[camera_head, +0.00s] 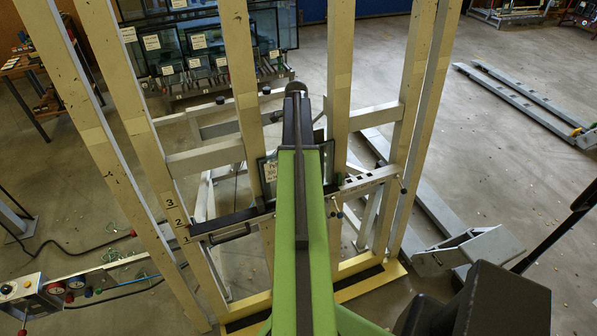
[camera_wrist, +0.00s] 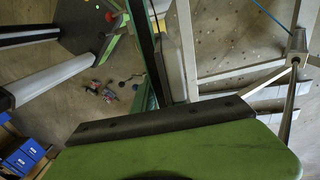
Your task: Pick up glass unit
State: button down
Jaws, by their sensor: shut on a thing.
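The glass unit (camera_head: 268,176) is a small dark pane with a white label, upright at the pale tilting frame. My green arm covers its middle, and its right part shows beyond the arm. In the wrist view a narrow dark pane with a green edge (camera_wrist: 147,50) runs down to my gripper (camera_wrist: 160,118), seen as a dark bar with green behind it. My gripper is shut on the glass unit. The fingertips and the contact itself are hidden in both views.
Tall pale posts (camera_head: 340,75) of the frame stand close on both sides of my arm. A ledge (camera_head: 370,180) crosses them near the pane. A rack with labelled panes (camera_head: 205,40) stands behind. A control box (camera_head: 40,297) is at lower left. Floor at right is partly clear.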

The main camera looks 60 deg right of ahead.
jog(key=shift+r, duration=0.1)
notch_tip(320, 180, up, 4)
jog(key=p, duration=0.4)
jog(key=shift+r, duration=0.15)
jog(key=s+r+p, duration=0.6)
jog(key=s+p, duration=0.1)
jog(key=s, duration=0.4)
jog(key=shift+s+d+r, duration=0.15)
jog(key=shift+s+r, duration=0.15)
jog(key=shift+s, duration=0.05)
dwell(1.2)
